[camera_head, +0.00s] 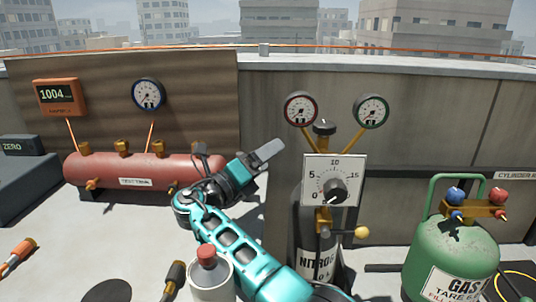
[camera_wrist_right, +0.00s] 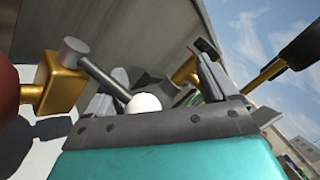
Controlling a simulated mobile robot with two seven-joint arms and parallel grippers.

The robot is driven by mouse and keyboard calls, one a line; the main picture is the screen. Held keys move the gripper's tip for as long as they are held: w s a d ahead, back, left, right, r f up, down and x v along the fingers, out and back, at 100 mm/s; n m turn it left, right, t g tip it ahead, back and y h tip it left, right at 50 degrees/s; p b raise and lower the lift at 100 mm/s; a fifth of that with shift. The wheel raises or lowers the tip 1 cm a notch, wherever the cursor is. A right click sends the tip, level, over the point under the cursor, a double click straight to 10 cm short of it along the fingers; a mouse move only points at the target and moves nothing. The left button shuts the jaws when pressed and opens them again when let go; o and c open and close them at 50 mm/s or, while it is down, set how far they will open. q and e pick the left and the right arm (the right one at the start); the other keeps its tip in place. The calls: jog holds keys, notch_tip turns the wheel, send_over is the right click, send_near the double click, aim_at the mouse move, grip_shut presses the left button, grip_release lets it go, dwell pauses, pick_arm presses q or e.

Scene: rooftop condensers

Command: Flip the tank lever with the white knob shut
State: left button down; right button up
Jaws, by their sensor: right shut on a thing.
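The dark red test tank (camera_head: 110,172) lies along the wooden panel at the left in the head view. It carries several brass fittings, and its right end is partly behind my right arm. In the right wrist view a brass valve body (camera_wrist_right: 56,85) sits beside the red tank (camera_wrist_right: 7,95). A grey lever (camera_wrist_right: 98,74) runs from it to a white knob (camera_wrist_right: 144,103) close to the gripper's palm. The white knob is hidden in the head view. My right gripper (camera_head: 266,152) is at the tank's right end, shut on the white-knob lever. My left gripper is out of view.
A nitrogen cylinder (camera_head: 310,235) with a dial plate (camera_head: 320,170) stands right of my arm. A green gas tank (camera_head: 455,250) stands further right. A red-capped canister (camera_head: 207,280) is at the front.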

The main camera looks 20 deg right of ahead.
jog(key=p+v, duration=0.1)
jog(key=v, duration=0.6)
jog(key=shift+s+f, duration=0.2)
dwell(0.4)
jog(key=shift+d+p, duration=0.1)
jog(key=shift+p, duration=0.4)
